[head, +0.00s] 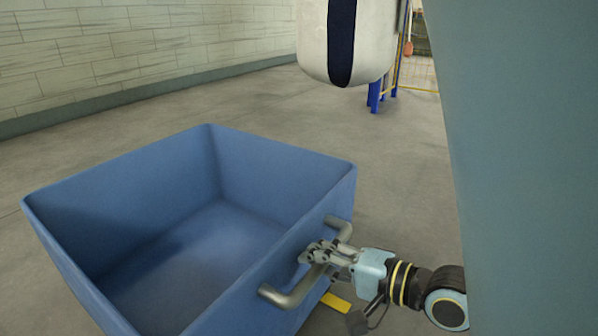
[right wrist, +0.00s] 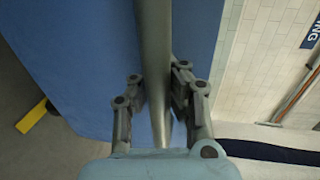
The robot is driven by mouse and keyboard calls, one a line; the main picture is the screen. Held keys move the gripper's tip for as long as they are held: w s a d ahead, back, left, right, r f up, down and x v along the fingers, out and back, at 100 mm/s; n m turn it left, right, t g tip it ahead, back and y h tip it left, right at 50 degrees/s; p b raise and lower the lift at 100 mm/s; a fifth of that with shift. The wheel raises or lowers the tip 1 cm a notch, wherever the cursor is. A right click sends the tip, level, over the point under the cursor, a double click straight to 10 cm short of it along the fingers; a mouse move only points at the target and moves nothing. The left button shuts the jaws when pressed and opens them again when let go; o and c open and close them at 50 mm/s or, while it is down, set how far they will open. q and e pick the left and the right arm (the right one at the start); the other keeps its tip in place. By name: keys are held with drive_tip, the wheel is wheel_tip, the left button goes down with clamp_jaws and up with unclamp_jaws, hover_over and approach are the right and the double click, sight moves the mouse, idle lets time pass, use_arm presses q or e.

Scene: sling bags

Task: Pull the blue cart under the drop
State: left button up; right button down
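The blue cart (head: 130,180) is an open, empty box on the floor at the lower left of the head view. A grey bar handle (head: 290,290) is fixed to its right side. My right gripper (head: 318,252) is at this handle. The cart's blue wall (right wrist: 85,60) is behind the bar. My left gripper is not in view. No marked drop spot is clear to me.
A white bag with a dark stripe (head: 318,35) hangs at the top of the head view, beyond the cart. A blue stand (head: 376,95) and yellow mesh fence (head: 416,74) are behind it. A yellow piece (head: 335,302) shows low beside the cart. Floor between cart and wall (head: 120,60) is clear.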

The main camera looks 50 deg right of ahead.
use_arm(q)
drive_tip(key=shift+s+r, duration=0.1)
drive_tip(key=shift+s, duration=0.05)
use_arm(e)
drive_tip(key=shift+s+r, duration=0.15)
drive_tip(key=shift+s, duration=0.45)
drive_tip(key=c, duration=2)
unclamp_jaws()
drive_tip(key=o, duration=0.5)
drive_tip(key=shift+s, duration=0.15)
drive_tip(key=shift+c, duration=0.2)
drive_tip(key=o, duration=0.4)
drive_tip(key=v, duration=1.2)
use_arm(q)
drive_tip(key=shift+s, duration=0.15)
use_arm(e)
drive_tip(key=shift+s, duration=0.1)
